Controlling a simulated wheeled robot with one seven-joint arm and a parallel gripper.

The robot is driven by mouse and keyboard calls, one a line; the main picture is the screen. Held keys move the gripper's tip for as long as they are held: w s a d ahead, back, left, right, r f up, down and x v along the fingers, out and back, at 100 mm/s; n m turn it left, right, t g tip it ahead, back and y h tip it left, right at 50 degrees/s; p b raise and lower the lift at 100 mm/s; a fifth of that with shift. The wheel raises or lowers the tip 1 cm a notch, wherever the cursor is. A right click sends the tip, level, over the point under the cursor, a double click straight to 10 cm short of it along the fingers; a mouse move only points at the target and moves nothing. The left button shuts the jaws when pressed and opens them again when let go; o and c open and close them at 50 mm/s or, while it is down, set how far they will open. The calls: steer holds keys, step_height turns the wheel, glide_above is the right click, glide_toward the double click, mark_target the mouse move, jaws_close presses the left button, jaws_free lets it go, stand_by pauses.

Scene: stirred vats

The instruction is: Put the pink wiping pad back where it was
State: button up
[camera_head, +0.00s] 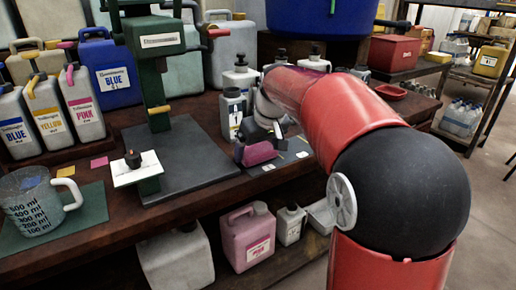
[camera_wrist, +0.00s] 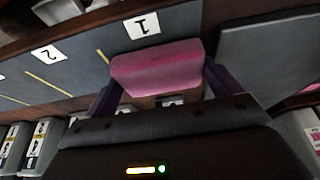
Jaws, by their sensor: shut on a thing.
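The pink wiping pad (camera_head: 259,153) is a small block near the front edge of the bench, just right of the dark stand base. My gripper (camera_head: 252,146) is shut on it, with one finger on each side. In the wrist view the pink pad (camera_wrist: 157,68) sits between the purple-grey fingers of my gripper (camera_wrist: 160,88). Below or beyond it is a grey mat (camera_wrist: 90,62) with white number cards "1" (camera_wrist: 142,26) and "2" (camera_wrist: 46,54) and yellow lines. I cannot tell whether the pad touches the mat.
The green stand (camera_head: 150,75) with its dark base plate (camera_head: 190,160) is close on the left. Labelled bottles (camera_head: 233,112) stand behind my gripper. A measuring jug (camera_head: 35,205) is at the far left. A lower shelf holds a pink jug (camera_head: 248,237).

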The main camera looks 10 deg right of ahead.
steer(key=shift+f, duration=0.1)
steer(key=o, duration=0.6)
steer(key=shift+r, duration=0.3)
steer(key=p+v, duration=0.1)
steer(key=v, duration=1.1)
steer(key=s+f+m, duration=0.1)
steer(key=s+f, duration=0.7)
steer(key=s, duration=0.4)
steer(key=s+a+f+m+t+h, duration=0.1)
steer(key=s+f+m, duration=0.1)
steer(key=s+f, duration=0.6)
steer(key=s, duration=0.4)
steer(key=shift+a+f+m, duration=0.2)
steer(key=shift+a+m, duration=0.05)
steer(key=shift+m, duration=0.05)
steer(key=shift+s, duration=0.1)
